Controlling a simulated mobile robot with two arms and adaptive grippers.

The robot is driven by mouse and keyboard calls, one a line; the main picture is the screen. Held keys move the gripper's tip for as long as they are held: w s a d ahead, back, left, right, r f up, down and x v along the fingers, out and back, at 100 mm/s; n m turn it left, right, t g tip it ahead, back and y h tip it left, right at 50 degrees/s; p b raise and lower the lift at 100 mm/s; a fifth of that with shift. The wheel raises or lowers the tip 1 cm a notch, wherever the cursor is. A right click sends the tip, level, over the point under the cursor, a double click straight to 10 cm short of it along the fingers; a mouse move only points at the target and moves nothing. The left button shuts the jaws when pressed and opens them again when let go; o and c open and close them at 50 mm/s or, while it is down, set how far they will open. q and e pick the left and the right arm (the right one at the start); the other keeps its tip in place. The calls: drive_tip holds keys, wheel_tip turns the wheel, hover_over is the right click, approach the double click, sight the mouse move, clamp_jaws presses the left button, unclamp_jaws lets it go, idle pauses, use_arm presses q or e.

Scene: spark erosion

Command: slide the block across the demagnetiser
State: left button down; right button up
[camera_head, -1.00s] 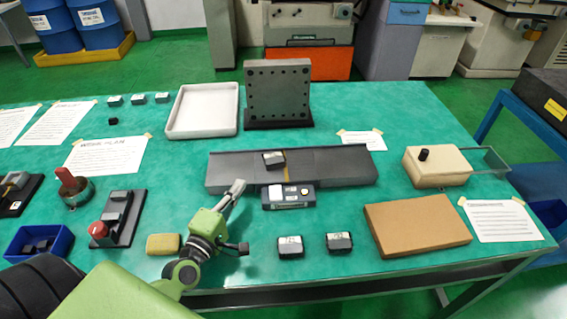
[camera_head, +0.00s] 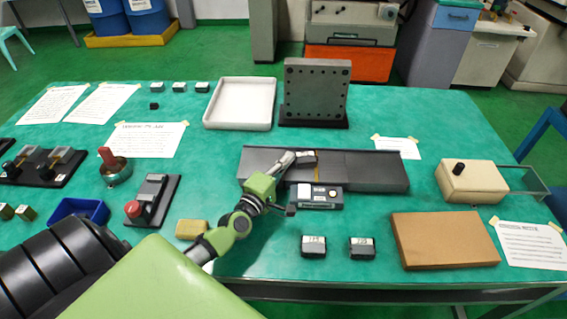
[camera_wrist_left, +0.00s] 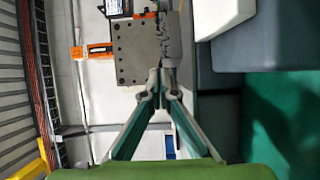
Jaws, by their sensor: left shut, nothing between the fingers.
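The block (camera_head: 306,158), dark with a pale label, sits on a long dark-grey flat bed (camera_head: 365,170), which I take to be the demagnetiser, left of its middle. A yellow mark shows just right of the block. My left gripper (camera_head: 289,160) is shut and empty, its tips low over the bed at the block's left side; I cannot tell whether they touch it. In the left wrist view the shut fingers (camera_wrist_left: 160,82) show with nothing between them. A pale shape and a dark one fill the upper right there; I cannot tell what they are. My right gripper is not in view.
A small dark box (camera_head: 320,197) sits against the bed's front. Two labelled blocks (camera_head: 314,246) lie nearer the front edge. A steel plate with holes (camera_head: 317,85) and a white tray (camera_head: 240,126) stand behind. A brown board (camera_head: 445,240) and cream box (camera_head: 472,182) are right.

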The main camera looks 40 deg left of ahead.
sight(298, 170)
use_arm(q)
drive_tip(key=d, duration=0.1)
drive_tip(key=w+d+p, duration=0.1)
drive_tip(key=shift+d+r, duration=0.1)
drive_tip(key=shift+d, duration=0.7)
